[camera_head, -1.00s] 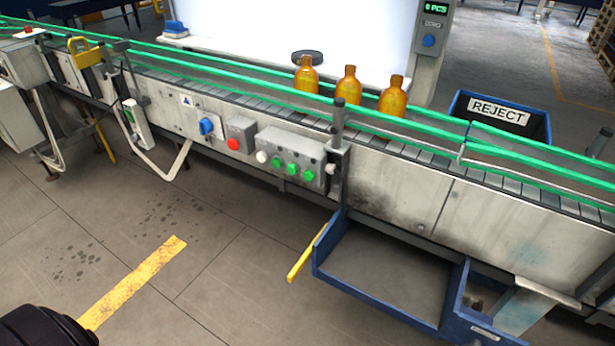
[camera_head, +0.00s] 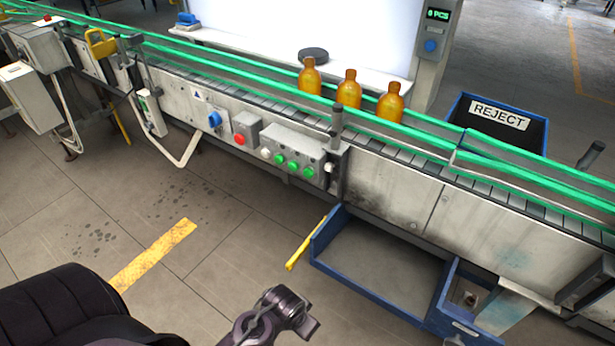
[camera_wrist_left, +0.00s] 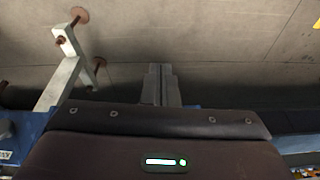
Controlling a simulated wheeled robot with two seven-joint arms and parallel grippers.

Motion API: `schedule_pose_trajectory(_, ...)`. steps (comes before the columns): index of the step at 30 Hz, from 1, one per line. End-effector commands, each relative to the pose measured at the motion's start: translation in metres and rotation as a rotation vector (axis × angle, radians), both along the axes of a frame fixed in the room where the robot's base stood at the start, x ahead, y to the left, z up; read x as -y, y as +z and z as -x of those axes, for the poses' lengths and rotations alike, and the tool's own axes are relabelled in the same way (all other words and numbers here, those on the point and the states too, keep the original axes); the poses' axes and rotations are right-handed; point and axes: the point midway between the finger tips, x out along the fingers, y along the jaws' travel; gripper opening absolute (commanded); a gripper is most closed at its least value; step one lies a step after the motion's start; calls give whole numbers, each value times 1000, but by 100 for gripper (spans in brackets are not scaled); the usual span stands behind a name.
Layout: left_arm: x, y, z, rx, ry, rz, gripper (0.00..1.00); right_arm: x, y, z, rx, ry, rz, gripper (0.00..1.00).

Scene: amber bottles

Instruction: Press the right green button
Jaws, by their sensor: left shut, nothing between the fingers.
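A grey button box on the conveyor's front side bears a row of three green buttons. The right green button (camera_head: 308,172) is at the right end of that row, with the middle green button (camera_head: 293,166) and left green button (camera_head: 279,159) beside it. My left gripper (camera_head: 295,312) is low at the bottom of the head view, below and apart from the button box. In the left wrist view its fingers (camera_wrist_left: 161,84) are together and empty, over the floor. The buttons do not clearly show in that view. My right gripper is not in view.
A white button (camera_head: 266,153), red button (camera_head: 239,139) and blue knob (camera_head: 214,119) lie left of the green ones. A blue tray (camera_head: 322,236) with a yellow handle juts out below. Amber bottles (camera_head: 348,92) stand on the conveyor; a reject bin (camera_head: 543,135) is behind.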

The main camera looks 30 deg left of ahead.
Motion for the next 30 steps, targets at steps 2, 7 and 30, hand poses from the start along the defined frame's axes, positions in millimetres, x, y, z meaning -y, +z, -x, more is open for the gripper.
schedule_pose_trajectory(2, 0, 44, -10, 41, 5, 4, 0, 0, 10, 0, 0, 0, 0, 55)
schedule_pose_trajectory(7, -5, 122, -41, 205, 29, 9, 0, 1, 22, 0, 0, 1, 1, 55)
schedule_pose_trajectory(30, -130, 182, -142, 1031, 111, -1027, 0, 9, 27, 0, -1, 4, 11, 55)
